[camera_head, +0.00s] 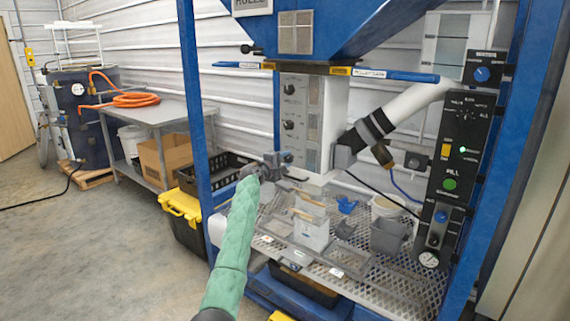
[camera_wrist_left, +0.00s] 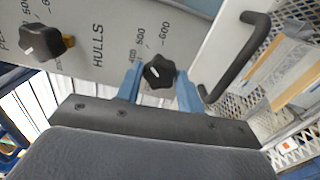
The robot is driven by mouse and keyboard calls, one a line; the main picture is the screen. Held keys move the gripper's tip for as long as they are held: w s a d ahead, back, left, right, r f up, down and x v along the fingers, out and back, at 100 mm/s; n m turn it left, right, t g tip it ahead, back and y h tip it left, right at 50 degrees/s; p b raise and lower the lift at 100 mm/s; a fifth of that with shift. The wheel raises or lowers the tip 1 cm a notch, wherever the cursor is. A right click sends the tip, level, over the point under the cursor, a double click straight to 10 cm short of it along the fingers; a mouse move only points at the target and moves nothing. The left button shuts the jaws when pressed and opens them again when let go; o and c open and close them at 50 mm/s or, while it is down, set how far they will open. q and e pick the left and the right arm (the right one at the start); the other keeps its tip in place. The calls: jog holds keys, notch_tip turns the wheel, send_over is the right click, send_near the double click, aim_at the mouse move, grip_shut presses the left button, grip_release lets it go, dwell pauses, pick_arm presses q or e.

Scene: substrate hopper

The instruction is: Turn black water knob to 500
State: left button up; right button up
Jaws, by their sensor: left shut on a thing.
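A pale control panel (camera_head: 297,105) hangs under the blue hopper, with black knobs (camera_head: 289,90) on its face. My left gripper (camera_head: 280,160) is at the panel's lower end in the head view. In the left wrist view, the blue fingers of my left gripper (camera_wrist_left: 160,85) are shut on a black lobed knob (camera_wrist_left: 159,72), one on each side. Printed 400, 500 and 600 stand beside this knob; its small white mark's exact reading is unclear. Another black knob (camera_wrist_left: 42,43) is farther left, with HULLS printed between them.
A black bar handle (camera_wrist_left: 238,55) is right of the gripper in the wrist view. Below is a mesh shelf (camera_head: 385,285) with a white container (camera_head: 311,233) and grey bucket (camera_head: 388,236). A blue frame post (camera_head: 195,100) stands left of the panel.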

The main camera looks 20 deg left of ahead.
pick_arm(q)
jog(key=shift+d+f, duration=0.15)
jog(key=shift+f, duration=0.05)
jog(key=o, duration=1)
jog(key=shift+r, duration=0.1)
jog(key=shift+s+a, duration=0.25)
jog(key=shift+s, duration=0.25)
jog(key=b+v, duration=0.1)
jog(key=v, duration=0.5)
jog(key=shift+s, duration=0.35)
pick_arm(e)
jog(key=x, duration=0.3)
jog(key=shift+s+f, duration=0.2)
jog(key=shift+f, duration=0.1)
jog(key=shift+d+r, duration=0.15)
jog(key=shift+r, duration=0.15)
